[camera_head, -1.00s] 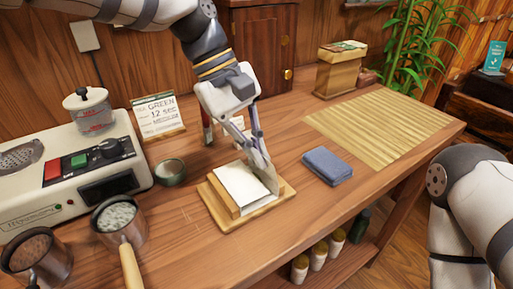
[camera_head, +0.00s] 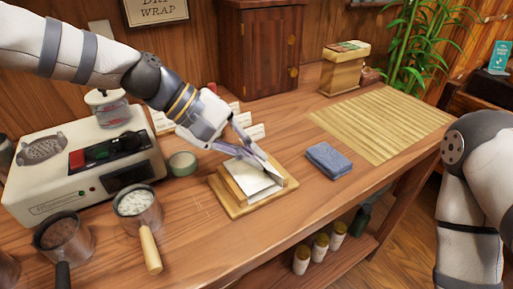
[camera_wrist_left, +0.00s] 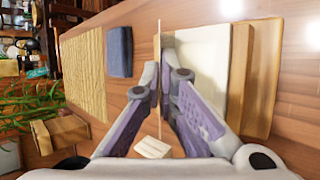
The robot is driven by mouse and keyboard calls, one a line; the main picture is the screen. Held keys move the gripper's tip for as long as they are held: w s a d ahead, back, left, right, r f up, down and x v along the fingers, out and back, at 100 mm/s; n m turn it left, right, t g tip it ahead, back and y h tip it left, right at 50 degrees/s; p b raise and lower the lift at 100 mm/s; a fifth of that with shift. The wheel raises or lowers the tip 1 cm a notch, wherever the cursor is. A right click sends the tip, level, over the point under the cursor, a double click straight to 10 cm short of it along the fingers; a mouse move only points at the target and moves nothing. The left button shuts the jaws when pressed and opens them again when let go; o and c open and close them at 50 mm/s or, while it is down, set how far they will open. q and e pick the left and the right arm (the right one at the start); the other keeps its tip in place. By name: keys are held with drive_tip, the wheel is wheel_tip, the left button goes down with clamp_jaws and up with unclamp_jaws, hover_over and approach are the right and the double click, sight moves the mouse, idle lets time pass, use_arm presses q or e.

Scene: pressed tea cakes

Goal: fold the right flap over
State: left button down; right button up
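The white wrapping sheet (camera_head: 262,186) lies on a wooden block on the board (camera_head: 228,207); it also shows in the left wrist view (camera_wrist_left: 203,62). The right flap (camera_wrist_left: 160,50) shows there as a thin upright line along the sheet's edge. My left gripper (camera_head: 264,163) is low at the sheet's far right edge. In the left wrist view its fingers (camera_wrist_left: 161,85) are close together, one on each side of the flap, and look shut on it. The fingers hide part of the flap. My right arm shows at the right edge; its gripper is out of view.
A folded blue cloth (camera_head: 329,161) lies right of the board, with a bamboo mat (camera_head: 385,122) beyond. A green tin (camera_head: 183,163), a sealing machine (camera_head: 80,175) and a pot of pale pieces (camera_head: 137,207) stand left. Small cards (camera_head: 253,131) stand behind. Table in front is clear.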

use_arm(q)
drive_tip(key=shift+s+a+f+t+h, duration=0.1)
drive_tip(key=shift+a+f+t+h, duration=0.15)
drive_tip(key=shift+h, duration=0.35)
drive_tip(key=shift+t, duration=0.25)
drive_tip(key=c, duration=2.3)
unclamp_jaws()
drive_tip(key=o, duration=0.4)
drive_tip(key=v, duration=0.8)
drive_tip(key=shift+r, duration=0.1)
